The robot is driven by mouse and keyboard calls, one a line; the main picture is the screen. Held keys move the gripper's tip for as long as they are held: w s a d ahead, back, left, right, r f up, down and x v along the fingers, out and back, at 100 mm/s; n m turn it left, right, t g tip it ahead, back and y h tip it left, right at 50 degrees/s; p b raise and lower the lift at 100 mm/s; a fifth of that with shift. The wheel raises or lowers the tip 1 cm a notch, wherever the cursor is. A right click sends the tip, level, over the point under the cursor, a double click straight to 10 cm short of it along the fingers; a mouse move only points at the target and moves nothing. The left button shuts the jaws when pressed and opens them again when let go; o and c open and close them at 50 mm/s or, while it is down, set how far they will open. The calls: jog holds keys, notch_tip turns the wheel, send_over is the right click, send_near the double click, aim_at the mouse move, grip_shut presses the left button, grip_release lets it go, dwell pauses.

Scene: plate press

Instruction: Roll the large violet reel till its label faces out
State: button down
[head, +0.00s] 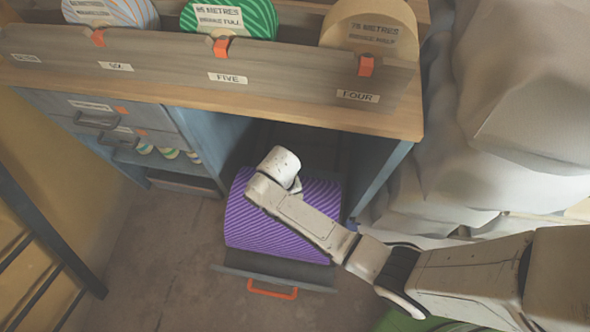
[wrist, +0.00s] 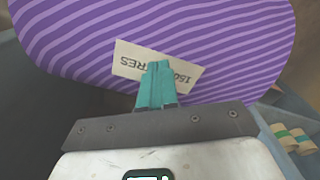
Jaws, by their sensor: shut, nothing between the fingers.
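The large violet reel (head: 262,225) has pale diagonal stripes and lies in the open bay under the bench, behind a low dark front (head: 290,277) with an orange handle. No label shows on it in the head view. In the wrist view the reel (wrist: 215,35) fills the top, with a cream label (wrist: 130,62) on its surface. The print appears upside down; "150" and "RES" can be read, and the middle is hidden by my fingers. My gripper (wrist: 159,68) is shut and empty, its teal fingertips over the label. Whether they touch cannot be told. The head view hides the fingertips.
Above stands a wooden rack (head: 180,65) with several striped or tan reels behind labelled slots. Blue drawers (head: 110,115) with small rolls are at the left. Grey sacks (head: 500,120) crowd the right. Bare floor (head: 160,260) lies left of the reel.

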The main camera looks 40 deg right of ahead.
jog(key=shift+f, duration=0.45)
jog(key=shift+s+a+r, duration=0.1)
jog(key=shift+a, duration=0.05)
jog(key=shift+s+a+p, duration=0.5)
jog(key=shift+a, duration=0.15)
jog(key=shift+s+a, duration=0.1)
jog(key=shift+a, duration=0.05)
jog(key=shift+s+a+f, duration=0.35)
jog(key=shift+s+a, duration=0.1)
jog(key=shift+a, duration=0.2)
jog(key=shift+s+a+f, duration=0.15)
dwell(0.4)
